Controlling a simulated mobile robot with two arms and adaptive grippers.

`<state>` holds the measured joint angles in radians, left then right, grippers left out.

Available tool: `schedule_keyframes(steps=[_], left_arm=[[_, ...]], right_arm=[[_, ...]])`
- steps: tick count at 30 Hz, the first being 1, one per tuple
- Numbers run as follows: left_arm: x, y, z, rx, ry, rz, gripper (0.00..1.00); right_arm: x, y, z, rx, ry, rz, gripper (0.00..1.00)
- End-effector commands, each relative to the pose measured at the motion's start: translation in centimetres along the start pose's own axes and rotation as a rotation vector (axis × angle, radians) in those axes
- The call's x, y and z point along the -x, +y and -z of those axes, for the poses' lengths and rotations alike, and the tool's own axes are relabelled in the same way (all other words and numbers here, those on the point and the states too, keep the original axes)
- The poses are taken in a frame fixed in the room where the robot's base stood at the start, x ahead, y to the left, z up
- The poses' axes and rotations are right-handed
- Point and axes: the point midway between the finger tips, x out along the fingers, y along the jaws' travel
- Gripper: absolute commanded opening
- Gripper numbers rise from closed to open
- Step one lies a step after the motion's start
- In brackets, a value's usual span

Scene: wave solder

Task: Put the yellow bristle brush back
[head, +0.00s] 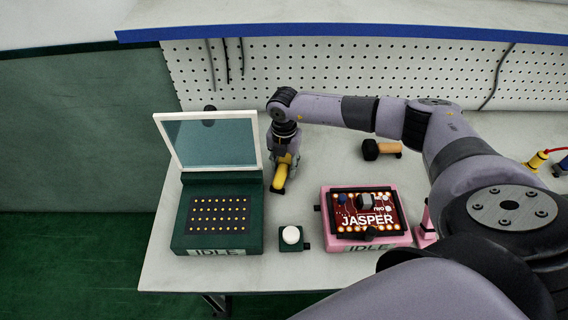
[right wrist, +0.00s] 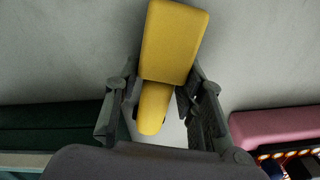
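Whether the brush touches the table is unclear. The bristles are hidden. My left gripper is not in view.
The dark green station (head: 185,240) with a raised clear lid stands at left. A pink fixture (head: 326,222) holds a red board. A small white-knobbed box (head: 291,236) stands between them. A wooden-handled brush (head: 386,149) lies behind, near the pegboard (head: 330,62).

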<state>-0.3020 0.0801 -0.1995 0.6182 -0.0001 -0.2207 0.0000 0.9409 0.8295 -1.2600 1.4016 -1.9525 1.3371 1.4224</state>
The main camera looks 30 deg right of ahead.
Motion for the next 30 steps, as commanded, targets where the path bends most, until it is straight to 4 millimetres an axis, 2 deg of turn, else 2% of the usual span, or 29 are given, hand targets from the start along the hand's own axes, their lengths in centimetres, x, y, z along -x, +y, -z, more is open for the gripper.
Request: schedule_keyframes(steps=[9,20,23,30], left_arm=[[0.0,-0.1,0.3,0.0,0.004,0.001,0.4],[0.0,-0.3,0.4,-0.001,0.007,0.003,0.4],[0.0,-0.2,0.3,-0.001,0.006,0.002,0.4],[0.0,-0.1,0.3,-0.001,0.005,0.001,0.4]], right_arm=[[0.0,0.0,0.0,0.0,0.0,0.0,0.59],[0.3,0.0,0.0,0.0,0.0,-0.001,0.59],[1.4,0.0,-0.1,0.0,-0.001,-0.001,0.59],[6.3,0.0,-0.1,0.0,-0.003,-0.003,0.59]])
